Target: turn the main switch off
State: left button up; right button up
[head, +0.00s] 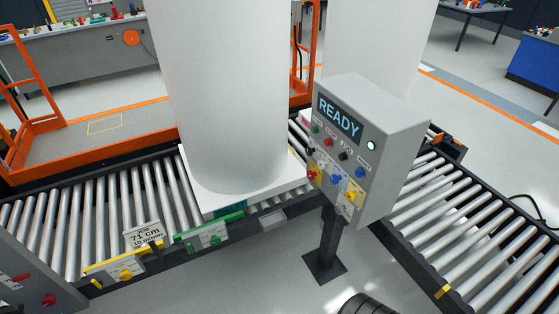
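A grey control box (385,150) stands on a dark post right of centre. Its display (340,120) reads READY, and a white lamp (371,146) beside it is lit. Below are small green, red, black and blue buttons, then a lower row of larger red (312,174), blue (335,178) and yellow (350,195) knobs on small plates. The labels are too small to read, so I cannot tell which control is the main switch. Another grey panel (30,275) at the lower left carries red controls (48,299). Neither gripper is in view.
A large white tank (220,90) stands on a white base on the roller conveyor (80,215). A sign reads JOB 71 cm 10 min. Another roller conveyor (470,225) runs at the right. Orange rails (35,130) stand at the left. Grey floor shows around the post.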

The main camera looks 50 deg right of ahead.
aim_at(310, 176)
jog(key=i, duration=1.15)
jog(key=z, duration=2.1)
